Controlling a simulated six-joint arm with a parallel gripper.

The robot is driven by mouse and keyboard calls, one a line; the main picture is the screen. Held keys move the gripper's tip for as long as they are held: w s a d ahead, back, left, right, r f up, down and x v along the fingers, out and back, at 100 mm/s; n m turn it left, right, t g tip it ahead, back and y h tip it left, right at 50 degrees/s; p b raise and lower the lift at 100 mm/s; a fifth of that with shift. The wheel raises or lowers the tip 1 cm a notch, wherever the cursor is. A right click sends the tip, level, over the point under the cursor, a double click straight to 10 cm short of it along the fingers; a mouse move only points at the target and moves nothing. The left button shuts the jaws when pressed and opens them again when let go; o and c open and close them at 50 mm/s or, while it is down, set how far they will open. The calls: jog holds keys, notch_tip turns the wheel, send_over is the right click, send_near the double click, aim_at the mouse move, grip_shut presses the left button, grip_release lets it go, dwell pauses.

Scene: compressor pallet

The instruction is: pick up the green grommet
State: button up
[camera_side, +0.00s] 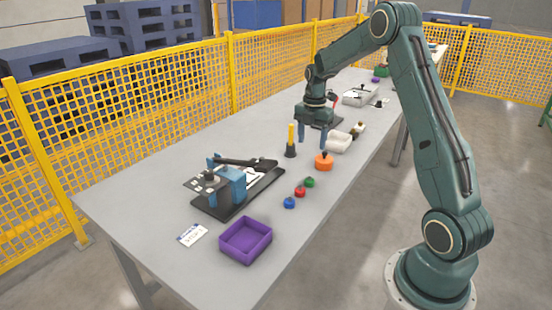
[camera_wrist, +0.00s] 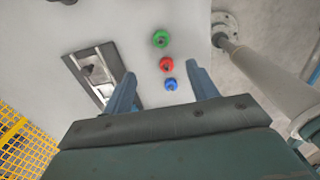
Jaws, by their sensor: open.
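The green grommet (camera_side: 309,182) lies on the grey table, at the far end of a short row with a red grommet (camera_side: 300,191) and a blue grommet (camera_side: 289,202). In the wrist view the green grommet (camera_wrist: 160,39) is upper centre, beyond the red one (camera_wrist: 166,65) and the blue one (camera_wrist: 171,84). My gripper (camera_side: 311,145) points down, open and empty, above the table and farther back than the row. In the wrist view its fingers (camera_wrist: 160,70) are spread wide, and the green grommet shows beyond the gap between the tips, not touched.
A black-based fixture with blue blocks (camera_side: 232,185) lies left of the grommets. A purple tray (camera_side: 246,240) is at the front.

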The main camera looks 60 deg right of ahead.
jog(key=shift+f, duration=0.1)
send_over(310, 177)
jog(key=shift+w+a+f, duration=0.1)
jog(key=shift+f, duration=4.15)
jog(key=shift+f, duration=0.1)
jog(key=shift+f, duration=2.5)
jog(key=c, duration=1.1)
